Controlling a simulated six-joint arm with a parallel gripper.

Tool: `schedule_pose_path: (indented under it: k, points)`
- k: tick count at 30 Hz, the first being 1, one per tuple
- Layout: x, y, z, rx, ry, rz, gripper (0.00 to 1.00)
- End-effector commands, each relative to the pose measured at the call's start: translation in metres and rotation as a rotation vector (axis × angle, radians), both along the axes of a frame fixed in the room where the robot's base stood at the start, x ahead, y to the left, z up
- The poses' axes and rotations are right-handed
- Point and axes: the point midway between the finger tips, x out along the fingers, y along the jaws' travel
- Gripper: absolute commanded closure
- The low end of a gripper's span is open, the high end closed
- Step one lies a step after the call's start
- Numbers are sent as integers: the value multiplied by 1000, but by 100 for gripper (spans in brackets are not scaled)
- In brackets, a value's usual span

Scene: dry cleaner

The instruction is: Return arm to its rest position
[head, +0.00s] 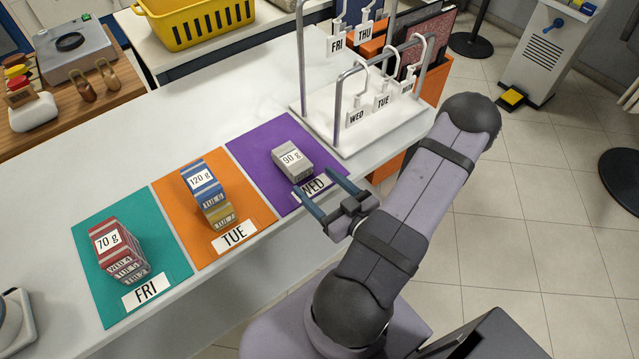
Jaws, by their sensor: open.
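My gripper (324,190) is open, at the front edge of the purple mat (262,158) labelled WED. Its fingers point toward the back left, and I see nothing held between them. A grey block marked 90 g (292,160) sits on the purple mat just beyond the fingertips; whether they touch it is hard to tell. The WED label (314,186) is partly hidden behind the fingers. My arm reaches in from the lower right, bent at a raised elbow.
Left of the purple mat are an orange TUE mat (255,208) and a teal FRI mat (92,275), each holding stacked blocks. A white rack (375,135) with hanging day tags stands close behind my gripper. A yellow basket (195,24) is at the back.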

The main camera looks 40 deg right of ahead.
Motion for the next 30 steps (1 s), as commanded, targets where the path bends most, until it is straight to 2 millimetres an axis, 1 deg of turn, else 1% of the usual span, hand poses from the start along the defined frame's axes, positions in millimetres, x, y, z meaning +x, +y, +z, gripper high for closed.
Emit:
schedule_pose_path:
  k: [16,19,22,25,27,30]
  points:
    - [-3,0,0,-1,0,0,33]
    - [-1,2,4,-8,7,14,33]
    - [5,9,13,-31,32,62,33]
    - [14,22,25,-77,83,145,33]
    - [21,32,29,-118,138,213,33]
    - [31,46,31,-188,236,305,33]
